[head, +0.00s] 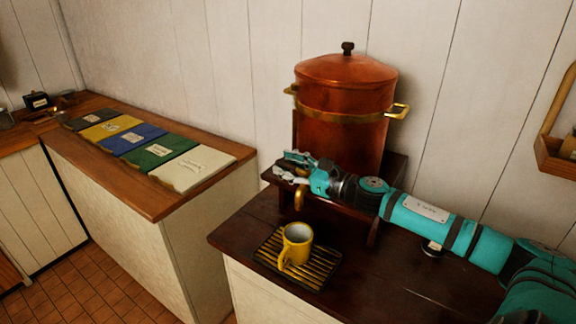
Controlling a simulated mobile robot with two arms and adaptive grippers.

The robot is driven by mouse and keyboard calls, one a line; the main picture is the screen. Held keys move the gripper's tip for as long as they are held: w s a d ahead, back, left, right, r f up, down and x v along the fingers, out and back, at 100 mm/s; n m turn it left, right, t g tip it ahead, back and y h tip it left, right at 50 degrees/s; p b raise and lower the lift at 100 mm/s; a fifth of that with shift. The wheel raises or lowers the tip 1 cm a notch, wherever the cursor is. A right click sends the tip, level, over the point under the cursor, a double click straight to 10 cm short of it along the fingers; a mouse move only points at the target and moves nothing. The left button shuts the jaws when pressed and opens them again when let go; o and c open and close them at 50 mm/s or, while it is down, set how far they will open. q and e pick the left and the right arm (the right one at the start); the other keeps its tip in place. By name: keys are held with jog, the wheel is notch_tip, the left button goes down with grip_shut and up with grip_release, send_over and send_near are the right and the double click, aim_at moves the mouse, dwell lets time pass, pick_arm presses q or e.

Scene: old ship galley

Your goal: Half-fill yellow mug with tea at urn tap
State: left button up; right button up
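The copper tea urn (345,95) stands on a dark wooden stand against the wall. Its brass tap spout (300,197) points down at the stand's front, and my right gripper hides the upper part of the tap. The yellow mug (296,246) stands upright on the slatted drip tray (322,270), below the spout. Its handle faces the front left. Its inside looks pale grey, and no stream shows between spout and mug. My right gripper (288,167) is at the tap, in front of the urn's base. Whether its fingers are open or shut is unclear. My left gripper is out of view.
A wooden counter (150,205) at left holds a row of coloured, labelled flat panels (160,150). A wooden wall rack (555,155) hangs at the right edge.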

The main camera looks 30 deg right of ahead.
grip_shut()
jog(key=y+b, duration=0.1)
jog(key=n+g+y+b, duration=0.1)
jog(key=b, duration=0.1)
jog(key=n+y+b, duration=0.1)
jog(key=shift+s+a+f+b, duration=0.15)
jog(key=shift+a+f+b, duration=0.1)
jog(key=shift+a+b, duration=0.1)
jog(key=shift+s+a+r+n+g+y+b, duration=0.2)
jog(key=shift+n+g+y+b, duration=0.2)
jog(key=shift+n+g+y, duration=0.15)
jog(key=shift+r, duration=0.1)
